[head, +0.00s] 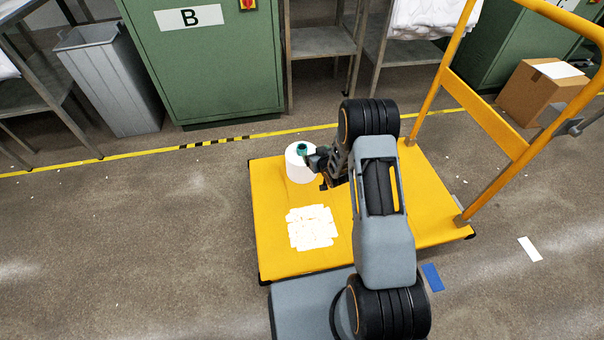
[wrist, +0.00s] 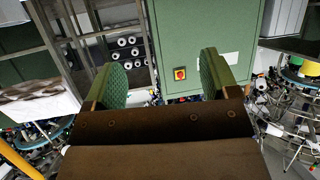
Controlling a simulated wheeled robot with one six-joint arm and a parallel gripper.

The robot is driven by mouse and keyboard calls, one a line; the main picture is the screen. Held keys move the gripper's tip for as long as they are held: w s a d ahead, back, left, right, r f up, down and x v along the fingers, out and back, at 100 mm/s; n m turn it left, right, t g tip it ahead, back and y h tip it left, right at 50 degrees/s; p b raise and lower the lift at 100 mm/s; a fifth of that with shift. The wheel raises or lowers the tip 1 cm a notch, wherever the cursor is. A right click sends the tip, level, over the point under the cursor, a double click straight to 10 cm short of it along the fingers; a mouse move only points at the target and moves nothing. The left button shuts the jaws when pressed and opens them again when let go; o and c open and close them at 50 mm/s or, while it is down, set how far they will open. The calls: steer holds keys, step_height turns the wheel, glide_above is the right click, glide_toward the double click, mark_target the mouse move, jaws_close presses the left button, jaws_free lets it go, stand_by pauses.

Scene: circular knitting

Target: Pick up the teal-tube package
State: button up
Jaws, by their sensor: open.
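The teal-tube package (head: 299,171) is a white yarn package with a teal tube end on top. It stands upright on the yellow platform of the cart (head: 275,255), near its far left corner. My gripper (head: 318,162) is just right of the package in the head view and overlaps its right edge there; I cannot tell whether they touch. In the wrist view my gripper (wrist: 163,78) is open, its two green-padded fingers wide apart with nothing between them. The package does not show in the wrist view.
White labels or patches (head: 312,228) lie on the platform. The cart's yellow handle (head: 490,120) rises at the right. A green cabinet marked B (head: 210,70) and a grey bin (head: 110,80) stand behind. A cardboard box (head: 540,95) is at the right.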

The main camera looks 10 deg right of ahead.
steer(key=b, duration=0.2)
glide_toward(302, 147)
steer(key=shift+t, duration=0.3)
steer(key=w+f+b, duration=0.2)
steer(key=w, duration=0.1)
steer(key=shift+a+f, duration=0.2)
steer(key=shift+f, duration=0.15)
steer(key=shift+x, duration=0.8)
steer(key=b+x, duration=0.3)
steer(key=x, duration=0.1)
steer(key=shift+w+a+b, duration=0.15)
steer(key=shift+w+b, duration=0.2)
steer(key=shift+w, duration=0.25)
jaws_close()
steer(key=shift+r, duration=0.1)
